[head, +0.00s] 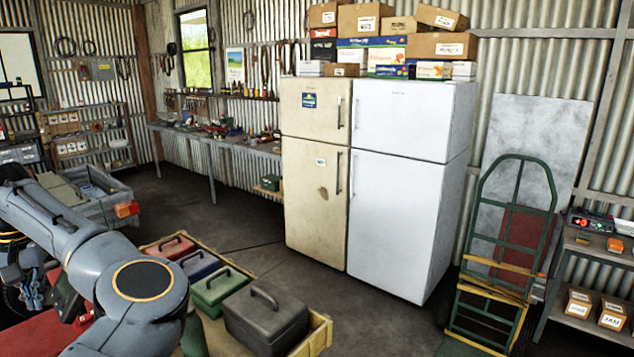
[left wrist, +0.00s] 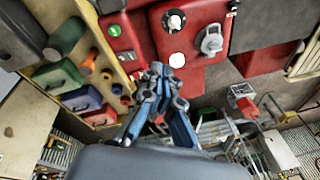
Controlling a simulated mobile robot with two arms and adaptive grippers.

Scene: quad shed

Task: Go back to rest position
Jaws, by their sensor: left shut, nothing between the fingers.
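My left arm (head: 142,281) fills the lower left of the head view, bent, with its gripper (head: 36,287) low at the left edge, partly hidden by the arm. In the left wrist view the left gripper (left wrist: 160,75) has its blue fingers together with nothing between them. Beyond the fingertips is a red panel (left wrist: 187,51) with dials and a green button; the fingers appear apart from it, though the gap is hard to judge. My right gripper is not in view.
A wooden tray (head: 321,336) holding several toolboxes, including a green one (head: 217,291) and a dark grey one (head: 265,317), lies just right of my arm. Two fridges (head: 405,190) stand beyond, with a green hand truck (head: 510,240) to their right. Concrete floor (head: 235,232) is clear between.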

